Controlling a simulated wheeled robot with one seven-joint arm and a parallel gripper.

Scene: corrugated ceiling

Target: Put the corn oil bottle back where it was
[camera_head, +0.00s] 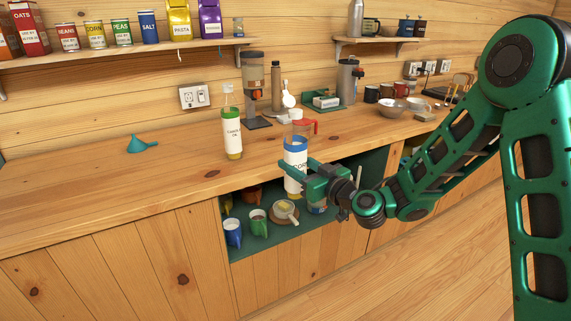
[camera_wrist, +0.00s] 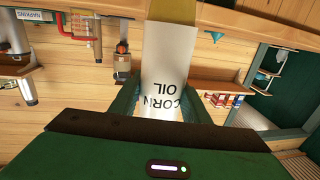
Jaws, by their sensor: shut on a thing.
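The corn oil bottle (camera_head: 295,153) has a white label with dark lettering and a blue band near its top. My gripper (camera_head: 297,177) is shut on it and holds it about upright at the counter's front edge, in front of the open cabinet. In the wrist view the bottle (camera_wrist: 178,65) stands between the two green fingers (camera_wrist: 161,100), with its CORN OIL label upside down in the picture. The bottle's lower end is partly hidden by my gripper in the head view.
Another bottle (camera_head: 231,138) with a white label stands on the wooden counter (camera_head: 185,180). A red-handled jug (camera_head: 303,127) is just behind the held bottle. The open cabinet shelf (camera_head: 262,246) holds mugs and a bowl. A teal funnel (camera_head: 141,144) lies left, with free counter around it.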

